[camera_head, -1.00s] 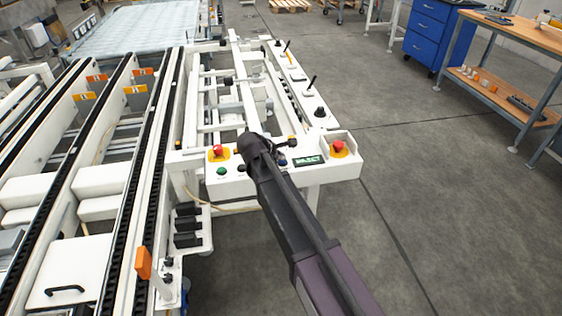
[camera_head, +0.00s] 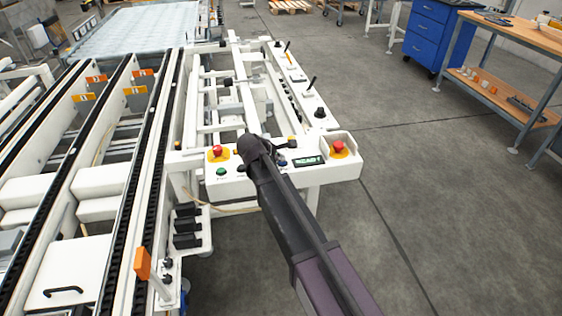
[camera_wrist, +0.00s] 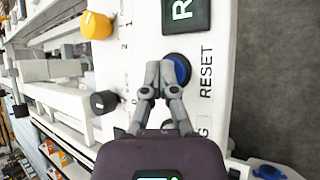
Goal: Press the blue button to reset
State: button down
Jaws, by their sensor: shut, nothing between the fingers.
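The blue button (camera_wrist: 181,68) sits on the white control panel (camera_wrist: 215,85) beside the printed word RESET in the wrist view. My gripper (camera_wrist: 160,68) is shut and empty, with its fingertips at the button's left edge, partly covering it. I cannot tell whether they touch it. In the head view the blue button (camera_head: 282,162) shows as a small spot just right of my arm's end, and the panel (camera_head: 327,173) spans the machine's near end. My fingertips are hidden behind my arm there.
Near the blue button are a green-lit display (camera_head: 308,160), a red emergency button (camera_head: 338,147), another red button (camera_head: 217,151) and a green button (camera_head: 221,171). A black knob (camera_wrist: 104,102) and a yellow knob (camera_wrist: 95,25) stand left in the wrist view. Open floor lies right.

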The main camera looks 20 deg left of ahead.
jog(key=shift+r, duration=0.1)
jog(key=shift+r+p, duration=0.75)
jog(key=shift+p, duration=0.05)
jog(key=shift+r+p, duration=2.5)
jog(key=shift+p, duration=0.05)
jog(key=shift+d, duration=0.25)
jog(key=s+d+r+m+g+p, duration=0.1)
jog(key=s+d+m+g+p, duration=0.3)
jog(key=d, duration=0.7)
jog(key=s+d+r+m+y+p, duration=0.15)
jog(key=d+m, duration=0.45)
jog(key=d, duration=0.6)
jog(key=s+d+r+m+g+p, duration=0.1)
jog(key=s+d+m+g+p, duration=0.2)
jog(key=d+m, duration=0.55)
jog(key=s+d+r+m+g+y+p, duration=0.1)
jog(key=s+d+m, duration=0.3)
jog(key=s+d, duration=0.4)
jog(key=d+r+y+p, duration=0.1)
jog(key=d, duration=0.2)
jog(key=shift+d+p, duration=0.15)
jog(key=shift+p, duration=0.25)
